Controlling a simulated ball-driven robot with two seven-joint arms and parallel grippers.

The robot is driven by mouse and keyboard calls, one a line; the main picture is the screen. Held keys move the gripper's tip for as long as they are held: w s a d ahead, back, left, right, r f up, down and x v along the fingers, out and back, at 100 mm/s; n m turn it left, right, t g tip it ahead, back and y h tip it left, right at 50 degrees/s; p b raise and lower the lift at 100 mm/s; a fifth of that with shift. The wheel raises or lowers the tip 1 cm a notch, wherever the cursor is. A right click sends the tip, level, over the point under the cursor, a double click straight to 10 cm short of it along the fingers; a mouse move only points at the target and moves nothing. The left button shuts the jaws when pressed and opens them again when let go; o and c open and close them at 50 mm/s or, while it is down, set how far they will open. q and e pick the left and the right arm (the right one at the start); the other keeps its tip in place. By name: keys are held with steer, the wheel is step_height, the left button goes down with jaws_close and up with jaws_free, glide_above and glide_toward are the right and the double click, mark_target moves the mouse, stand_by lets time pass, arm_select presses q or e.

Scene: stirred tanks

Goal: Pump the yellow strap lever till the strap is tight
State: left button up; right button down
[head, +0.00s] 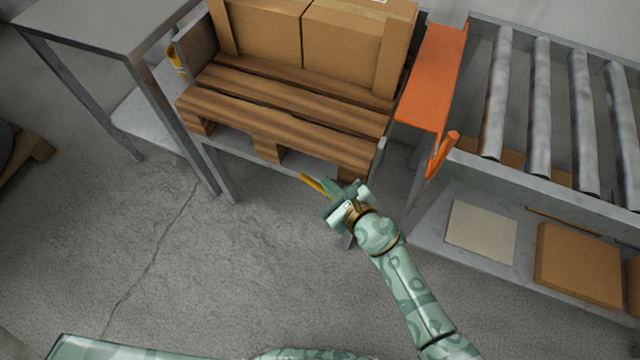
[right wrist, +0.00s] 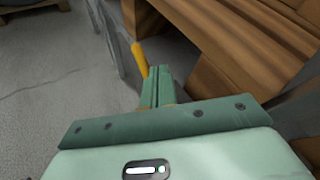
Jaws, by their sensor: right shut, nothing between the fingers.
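The yellow lever (head: 312,183) sticks out below the front edge of the wooden pallet, just left of my right gripper (head: 331,189). In the right wrist view the yellow lever (right wrist: 139,58) shows just beyond the shut fingers (right wrist: 157,84). The fingers are close together, with nothing between them. I cannot tell whether they touch the lever. The lever's inner end is hidden behind my gripper. I cannot make out the strap. My left gripper is not in view.
Cardboard boxes (head: 262,32) stand on the pallet (head: 290,104), which rests on a metal stand. An orange plate (head: 432,80) with an orange handle (head: 442,152) lies to the right, beside a roller conveyor (head: 540,95). A grey table (head: 100,22) stands left. The floor in front is clear.

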steer(key=shift+w+a+f, duration=0.1)
steer(key=shift+a+f, duration=0.05)
steer(key=shift+f, duration=0.2)
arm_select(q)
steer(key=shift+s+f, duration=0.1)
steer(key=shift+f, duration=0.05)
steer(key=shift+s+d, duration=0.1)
